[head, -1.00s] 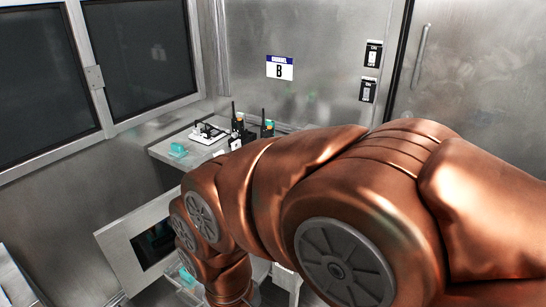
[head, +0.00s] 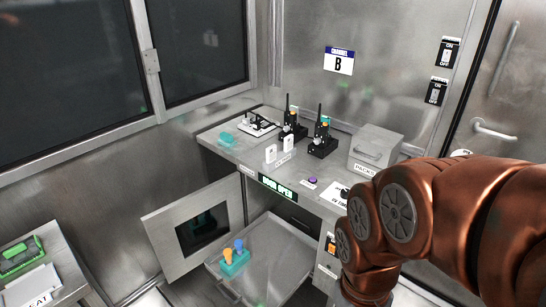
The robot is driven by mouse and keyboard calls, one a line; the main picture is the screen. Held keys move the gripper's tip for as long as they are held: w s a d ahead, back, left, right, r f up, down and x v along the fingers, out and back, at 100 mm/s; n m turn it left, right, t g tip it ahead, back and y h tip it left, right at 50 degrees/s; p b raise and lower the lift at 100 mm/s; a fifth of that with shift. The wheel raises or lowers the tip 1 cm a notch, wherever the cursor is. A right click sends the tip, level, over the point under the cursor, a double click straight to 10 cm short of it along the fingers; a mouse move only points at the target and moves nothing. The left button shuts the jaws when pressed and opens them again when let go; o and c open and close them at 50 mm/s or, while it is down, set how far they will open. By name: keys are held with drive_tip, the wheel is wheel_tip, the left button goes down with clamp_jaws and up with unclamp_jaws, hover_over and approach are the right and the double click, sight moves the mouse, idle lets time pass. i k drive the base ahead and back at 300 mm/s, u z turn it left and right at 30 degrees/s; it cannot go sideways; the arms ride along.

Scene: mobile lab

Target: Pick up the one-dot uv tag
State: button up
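Two small white upright tags, a left one (head: 270,153) and a right one (head: 288,144), stand on the metal counter (head: 240,150) behind a small label. Any dots on them are too small to make out, so I cannot tell which has one dot. A white card with dark lettering (head: 336,194) lies at the counter's right front, partly behind my copper arm. My arm covers the right lower part of the head view. My gripper is not visible.
Two black radios (head: 292,130) (head: 322,140) and a metal box (head: 374,147) stand at the back. Below, a door (head: 160,235) hangs open beside a pulled-out tray (head: 280,262) with a teal holder (head: 234,262). A side table (head: 60,265) is at left.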

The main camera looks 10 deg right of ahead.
sight(271, 151)
drive_tip(key=z, duration=0.1)
drive_tip(key=k, duration=0.45)
drive_tip(key=u, duration=1.05)
drive_tip(key=i, duration=1.35)
drive_tip(key=z, duration=0.75)
